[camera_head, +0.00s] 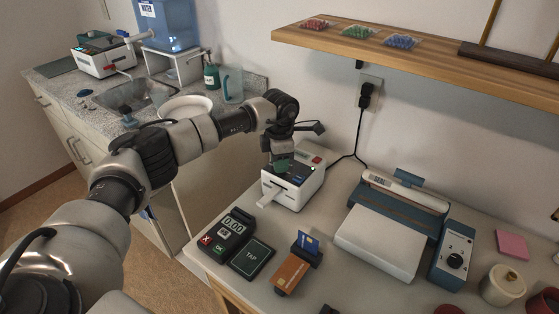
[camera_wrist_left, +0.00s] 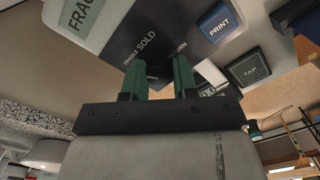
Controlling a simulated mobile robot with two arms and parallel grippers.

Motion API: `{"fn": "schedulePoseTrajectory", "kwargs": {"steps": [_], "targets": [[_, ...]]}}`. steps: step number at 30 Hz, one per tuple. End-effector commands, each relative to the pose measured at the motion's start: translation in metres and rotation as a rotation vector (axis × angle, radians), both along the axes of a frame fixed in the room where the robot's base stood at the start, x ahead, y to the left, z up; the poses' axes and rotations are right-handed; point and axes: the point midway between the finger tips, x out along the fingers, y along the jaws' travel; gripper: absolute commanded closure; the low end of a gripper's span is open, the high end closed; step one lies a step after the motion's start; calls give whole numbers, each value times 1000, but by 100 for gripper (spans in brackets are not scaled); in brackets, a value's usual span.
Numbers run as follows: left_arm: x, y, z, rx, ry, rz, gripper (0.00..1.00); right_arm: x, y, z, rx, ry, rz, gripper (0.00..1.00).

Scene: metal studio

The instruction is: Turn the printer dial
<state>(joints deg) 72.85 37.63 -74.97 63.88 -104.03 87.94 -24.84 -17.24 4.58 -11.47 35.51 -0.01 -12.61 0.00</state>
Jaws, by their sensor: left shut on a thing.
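The label printer (camera_head: 296,195) is a small white box at the back left of the table. A white strip sticks out of its front. My left gripper (camera_head: 282,165) is over the printer's top, its green fingertips down on the panel. In the left wrist view the gripper (camera_wrist_left: 159,80) has its fingers shut on the dial, a dark piece mostly hidden between them. The words FRAGILE, SOLD and part of RETURN are printed around it on the dark panel (camera_wrist_left: 155,30). A blue PRINT button (camera_wrist_left: 217,22) is beside the panel. My right gripper is not in view.
A card terminal (camera_head: 227,235), a TAP pad (camera_head: 252,258) and a card holder (camera_head: 308,247) are in front of the printer. A sealing machine (camera_head: 385,238) with its own control box (camera_head: 453,255) is to the right. A wooden shelf (camera_head: 430,60) hangs above.

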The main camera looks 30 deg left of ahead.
Motion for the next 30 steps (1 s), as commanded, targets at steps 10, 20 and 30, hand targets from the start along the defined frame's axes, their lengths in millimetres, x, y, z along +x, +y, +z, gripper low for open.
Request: {"fn": "schedulePoseTrajectory", "kwargs": {"steps": [10, 20, 30], "targets": [[1, 0, 1, 0, -1, 147, 95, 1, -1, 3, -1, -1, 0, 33], [1, 1, 2, -1, 0, 444, 95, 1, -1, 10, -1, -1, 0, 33], [1, 1, 2, 0, -2, 753, 95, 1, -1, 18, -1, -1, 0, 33]]}}
